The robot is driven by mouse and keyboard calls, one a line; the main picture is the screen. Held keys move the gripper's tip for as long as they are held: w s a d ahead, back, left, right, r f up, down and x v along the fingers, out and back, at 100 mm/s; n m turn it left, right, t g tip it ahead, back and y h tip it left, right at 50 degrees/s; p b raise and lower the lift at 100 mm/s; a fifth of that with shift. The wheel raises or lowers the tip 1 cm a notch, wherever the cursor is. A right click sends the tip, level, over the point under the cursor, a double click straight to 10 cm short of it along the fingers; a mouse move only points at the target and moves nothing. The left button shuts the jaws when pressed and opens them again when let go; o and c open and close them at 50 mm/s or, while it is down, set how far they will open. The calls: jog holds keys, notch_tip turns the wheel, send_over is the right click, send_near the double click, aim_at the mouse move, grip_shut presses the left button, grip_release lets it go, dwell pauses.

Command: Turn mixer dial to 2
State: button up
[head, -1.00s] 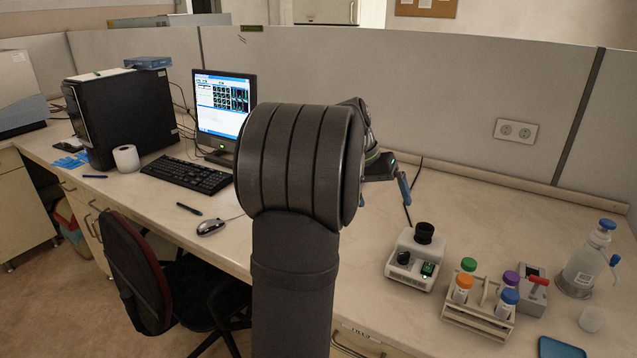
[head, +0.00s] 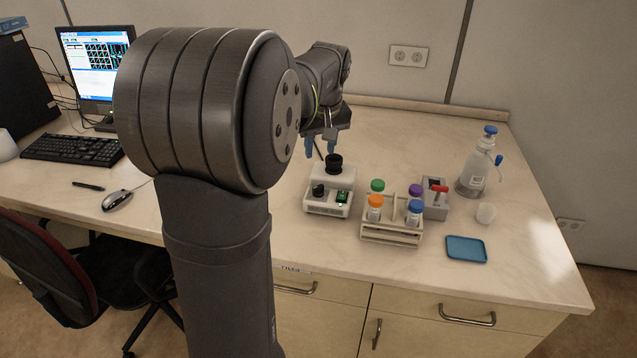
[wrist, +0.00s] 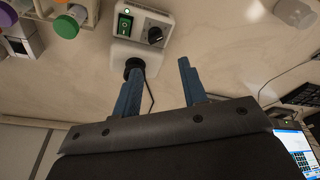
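The mixer (head: 328,198) is a small white box with a black round cup on top at its back (head: 334,162). Its front bears a black dial (head: 319,190) and a green switch (head: 342,197). In the wrist view the dial (wrist: 155,35) has a light pointer line, and the switch (wrist: 125,23) is beside it with a small green light. I cannot read the dial's numbers. My gripper (head: 324,148) is above and behind the mixer, pointing down. Its two blue fingers (wrist: 158,85) are apart with nothing between them. The left finger overlaps the black cup in the wrist view; contact cannot be told.
A tube rack (head: 392,232) with several coloured-cap tubes stands right of the mixer.

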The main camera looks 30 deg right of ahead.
jog(key=s+d+n+t, duration=0.2)
send_near(318, 186)
jog(key=x, duration=0.8)
jog(key=shift+f, duration=0.2)
jog(key=shift+c, duration=0.2)
jog(key=c, duration=0.7)
